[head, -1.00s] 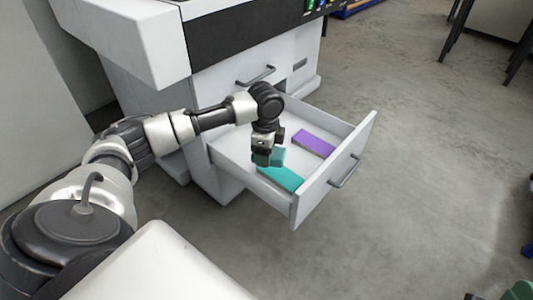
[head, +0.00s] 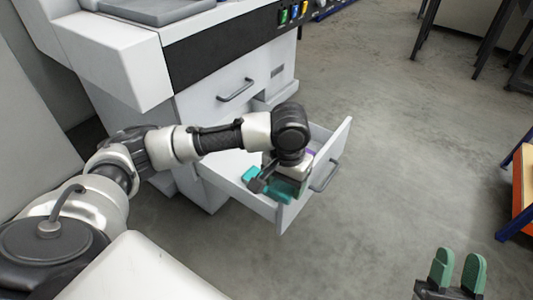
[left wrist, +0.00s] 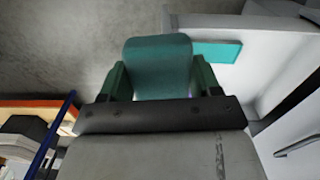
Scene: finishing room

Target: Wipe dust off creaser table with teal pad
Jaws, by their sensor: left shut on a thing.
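My left gripper (head: 278,188) is over the open drawer of the white machine, pointing down. In the left wrist view it is shut on a teal pad (left wrist: 158,65), which sits between its two green fingers. A second flat teal piece (left wrist: 218,51) lies in the drawer beside it; teal also shows in the head view (head: 250,174), partly behind the gripper. A purple block (head: 311,152) in the drawer is mostly hidden by my arm. The machine's grey top (head: 150,8) is only partly in view; dust cannot be made out. My right gripper (head: 456,271) is open and empty at the lower right.
The drawer (head: 318,180) juts out with its handle facing right. A white side ledge (head: 115,65) sticks out at the machine's left. A blue and orange rack (head: 522,190) stands at the right edge. The grey floor between is clear.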

